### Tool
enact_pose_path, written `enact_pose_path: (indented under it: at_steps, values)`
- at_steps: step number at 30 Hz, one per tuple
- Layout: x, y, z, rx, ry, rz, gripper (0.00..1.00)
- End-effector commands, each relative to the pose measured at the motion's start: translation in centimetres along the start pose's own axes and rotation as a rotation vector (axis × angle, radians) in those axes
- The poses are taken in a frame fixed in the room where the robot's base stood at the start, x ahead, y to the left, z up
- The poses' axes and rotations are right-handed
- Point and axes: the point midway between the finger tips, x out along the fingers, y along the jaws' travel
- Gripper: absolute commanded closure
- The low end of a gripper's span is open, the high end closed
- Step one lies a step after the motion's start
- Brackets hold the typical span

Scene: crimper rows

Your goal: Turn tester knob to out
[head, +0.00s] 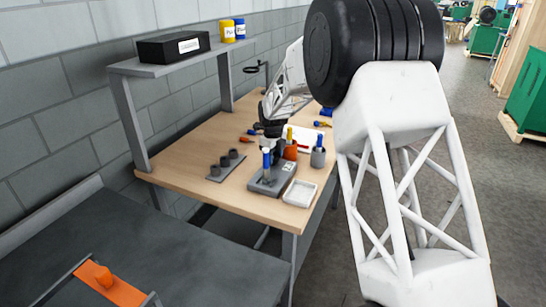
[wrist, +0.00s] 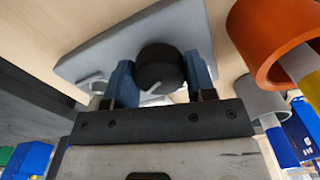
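The tester (head: 283,186) is a grey box at the near edge of the wooden bench. In the wrist view its grey body (wrist: 105,58) lies tilted across the picture. The tester knob (wrist: 160,66) is round and black, with a white pointer line toward the lower left. My gripper (wrist: 160,78) has one blue finger on each side of the knob, and both appear to touch it. In the head view my gripper (head: 267,160) is down at the tester, and the knob cannot be made out. No readable position marks show.
A white tray (head: 300,193) lies right of the tester. An orange cup (head: 290,152) and a grey cup (head: 318,158) holding handled tools stand close behind it. A grey rack (head: 223,173) with dark cups is to the left. A shelf (head: 150,68) overhangs the bench's left side.

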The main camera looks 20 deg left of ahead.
Motion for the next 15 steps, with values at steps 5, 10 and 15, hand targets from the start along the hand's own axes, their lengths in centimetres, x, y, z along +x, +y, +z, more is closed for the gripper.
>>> enact_pose_path:
  at_steps: [5, 10, 15]
  values:
    - [0.0, 0.0, 0.0, -0.002, 0.0, 0.0, 0.73]
    - [0.02, 0.01, 0.0, -0.025, 0.0, 0.0, 0.73]
    - [0.02, 0.0, 0.02, -0.082, 0.0, 0.0, 0.73]
